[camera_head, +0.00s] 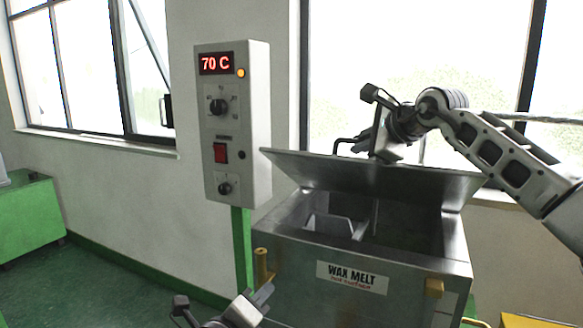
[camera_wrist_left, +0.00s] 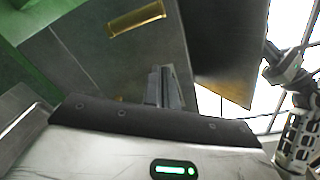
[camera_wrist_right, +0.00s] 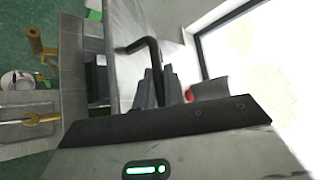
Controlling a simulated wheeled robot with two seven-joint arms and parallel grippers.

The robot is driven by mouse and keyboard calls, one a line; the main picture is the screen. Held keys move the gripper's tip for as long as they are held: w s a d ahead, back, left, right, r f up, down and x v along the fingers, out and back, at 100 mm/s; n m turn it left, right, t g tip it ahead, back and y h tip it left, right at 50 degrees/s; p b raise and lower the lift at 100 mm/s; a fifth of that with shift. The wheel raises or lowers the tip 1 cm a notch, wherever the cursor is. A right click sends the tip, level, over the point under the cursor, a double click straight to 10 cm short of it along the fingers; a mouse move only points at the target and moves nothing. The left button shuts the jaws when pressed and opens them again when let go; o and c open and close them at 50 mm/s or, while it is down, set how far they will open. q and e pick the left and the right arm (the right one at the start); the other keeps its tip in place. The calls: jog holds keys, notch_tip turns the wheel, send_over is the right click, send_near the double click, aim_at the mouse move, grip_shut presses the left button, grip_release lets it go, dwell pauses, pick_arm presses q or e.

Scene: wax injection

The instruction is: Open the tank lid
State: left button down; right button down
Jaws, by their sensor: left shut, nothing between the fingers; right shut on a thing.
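The metal tank (camera_head: 345,275), labelled WAX MELT, stands at the centre right of the head view. Its lid (camera_head: 370,178) is raised and tilted up at the back, so the dark interior shows. My right gripper (camera_head: 362,145) is behind the lid's upper edge, shut on the black bent lid handle (camera_head: 342,141). The handle (camera_wrist_right: 150,50) also shows at the fingers of the right gripper (camera_wrist_right: 158,88) in the right wrist view. My left gripper (camera_head: 262,294) is shut and empty, low in front of the tank's left side; its fingers (camera_wrist_left: 163,85) show in the left wrist view.
A control box (camera_head: 234,120) reading 70 C stands on a green post left of the tank. Brass-coloured fittings (camera_head: 262,266) (camera_head: 434,287) stick out from the tank. A green cabinet (camera_head: 30,222) stands far left. Windows are behind. The floor at left is clear.

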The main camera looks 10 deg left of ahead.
pick_arm(q)
jog(key=w+r+m+t+h, duration=0.1)
jog(key=w+r+m+t, duration=0.25)
jog(key=r+m, duration=0.9)
pick_arm(e)
jog(key=shift+d, duration=0.1)
pick_arm(q)
jog(key=n, duration=0.1)
send_near(299, 159)
jog(key=w+f, duration=0.2)
jog(key=w, duration=0.1)
jog(key=r, duration=0.1)
jog(key=w+d+r, duration=0.1)
jog(key=r, duration=0.1)
jog(key=shift+w+d+g, duration=0.25)
jog(key=shift+w+g, duration=0.1)
jog(key=shift+w, duration=0.05)
jog(key=shift+w+r, duration=0.2)
jog(key=shift+r, duration=0.1)
